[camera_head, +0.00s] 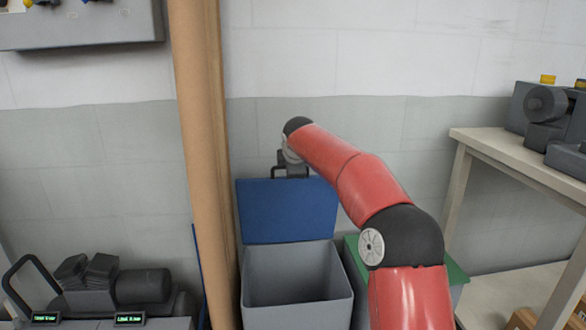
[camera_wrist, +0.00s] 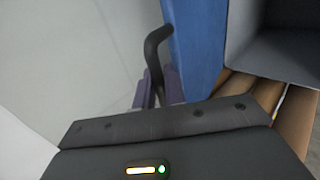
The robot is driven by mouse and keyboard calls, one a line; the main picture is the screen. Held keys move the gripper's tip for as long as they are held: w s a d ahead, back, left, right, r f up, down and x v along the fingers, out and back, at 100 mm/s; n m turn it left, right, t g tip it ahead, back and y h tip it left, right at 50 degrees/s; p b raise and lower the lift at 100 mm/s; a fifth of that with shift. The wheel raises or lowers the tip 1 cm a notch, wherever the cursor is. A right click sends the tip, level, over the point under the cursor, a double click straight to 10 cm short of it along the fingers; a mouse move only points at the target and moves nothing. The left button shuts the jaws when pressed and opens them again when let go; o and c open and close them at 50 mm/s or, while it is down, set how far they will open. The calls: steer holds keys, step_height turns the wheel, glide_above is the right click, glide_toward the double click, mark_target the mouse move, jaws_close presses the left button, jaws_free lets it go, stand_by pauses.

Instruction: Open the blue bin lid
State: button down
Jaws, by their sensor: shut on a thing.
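The blue bin lid (camera_head: 285,210) stands raised, nearly upright, at the back of its grey bin (camera_head: 297,316). The bin's mouth is open and its inside looks empty. My gripper (camera_head: 291,168) is at the lid's upper edge. In the wrist view, my gripper's fingers (camera_wrist: 157,90) are closed around the black lid handle (camera_wrist: 154,45). The lid also shows in that view as a blue panel (camera_wrist: 196,45) beside the handle, with part of the grey bin (camera_wrist: 241,25) to its right.
A green-lidded bin (camera_head: 456,273) stands close on the right, partly behind my arm. A brown roll or post (camera_head: 199,150) rises just left of the blue-lidded bin. A workbench (camera_head: 520,158) with grey machinery is at the right. The wall is close behind.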

steer(key=c, duration=1.6)
jaws_free()
steer(key=shift+b+v, duration=0.35)
steer(key=shift+v, duration=3.7)
